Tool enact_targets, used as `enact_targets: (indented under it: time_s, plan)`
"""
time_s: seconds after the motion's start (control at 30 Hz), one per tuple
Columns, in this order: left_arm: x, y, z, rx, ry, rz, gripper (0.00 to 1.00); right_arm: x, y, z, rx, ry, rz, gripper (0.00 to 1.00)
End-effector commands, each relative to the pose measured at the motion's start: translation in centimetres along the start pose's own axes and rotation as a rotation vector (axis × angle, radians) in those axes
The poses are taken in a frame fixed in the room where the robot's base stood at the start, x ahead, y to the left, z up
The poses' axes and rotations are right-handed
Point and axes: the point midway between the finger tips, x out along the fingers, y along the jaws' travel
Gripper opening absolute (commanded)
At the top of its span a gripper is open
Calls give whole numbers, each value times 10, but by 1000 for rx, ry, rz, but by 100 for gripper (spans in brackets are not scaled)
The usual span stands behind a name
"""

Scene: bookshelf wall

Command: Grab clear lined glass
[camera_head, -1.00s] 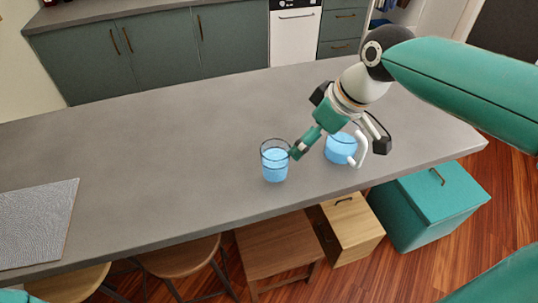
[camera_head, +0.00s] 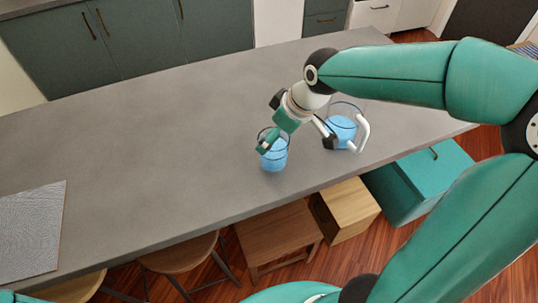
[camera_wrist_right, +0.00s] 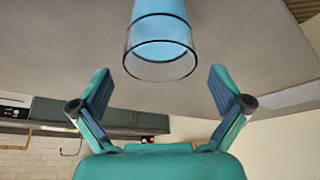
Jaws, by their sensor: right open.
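The clear glass (camera_head: 274,155), with blue liquid inside, stands upright on the grey counter (camera_head: 165,130) near its front edge. My right gripper (camera_head: 268,143) is at the glass, its fingers partly covering the rim in the head view. In the right wrist view the glass (camera_wrist_right: 161,45) lies ahead of and between the two spread fingers of my right gripper (camera_wrist_right: 161,90). The fingers are open and apart from the glass on both sides. Any line pattern on the glass is too small to tell. My left gripper is not in view.
A clear pitcher (camera_head: 341,130) with blue liquid and a white handle stands just right of the glass, close to my right wrist. A grey textured mat (camera_head: 32,230) lies at the left. Stools and boxes stand below the counter's front edge. The counter's left middle is clear.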

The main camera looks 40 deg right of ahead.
Motion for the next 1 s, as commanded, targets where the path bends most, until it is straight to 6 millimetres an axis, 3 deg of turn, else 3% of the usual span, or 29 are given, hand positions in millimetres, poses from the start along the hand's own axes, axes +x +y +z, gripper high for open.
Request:
enact_targets:
  time_s: [0.23,0.53,0.8,0.83,1.0]
  plan:
    - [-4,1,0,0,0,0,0,15,0,3,3,-3,-1,100]
    - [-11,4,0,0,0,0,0,54,1,7,2,-2,-1,100]
    - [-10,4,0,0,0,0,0,58,1,7,2,1,1,100]
    - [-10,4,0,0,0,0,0,58,1,7,2,1,1,98]
    - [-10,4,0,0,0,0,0,58,1,7,2,1,1,70]
